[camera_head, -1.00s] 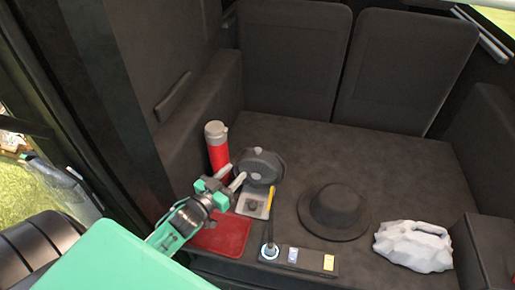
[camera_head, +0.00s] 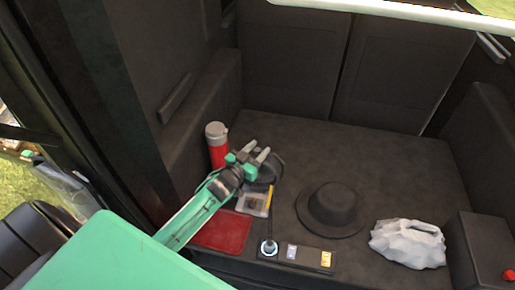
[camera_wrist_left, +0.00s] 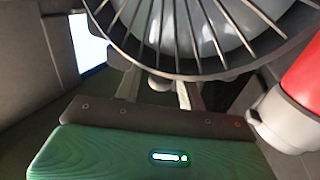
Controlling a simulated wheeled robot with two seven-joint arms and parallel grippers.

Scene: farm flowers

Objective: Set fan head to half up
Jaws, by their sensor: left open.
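The fan is a small dark round fan head (camera_head: 273,172) on a grey base (camera_head: 254,203). In the head view my left gripper (camera_head: 259,155) is over the fan head and hides much of it; its fingers are apart. In the left wrist view the wire cage of the fan head (camera_wrist_left: 205,60) fills the top. The gripper's two fingers (camera_wrist_left: 157,88) reach under the cage's lower edge, spread apart. Whether they touch the cage I cannot tell. The head's exact tilt is partly hidden. My right gripper is out of view.
A red bottle with a grey cap (camera_head: 217,148) stands close left of the fan; it also shows in the left wrist view (camera_wrist_left: 304,75). A red flat item (camera_head: 222,231), a dark panel strip (camera_head: 308,256), a black hat (camera_head: 331,208) and a crumpled white item (camera_head: 407,243) lie around.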

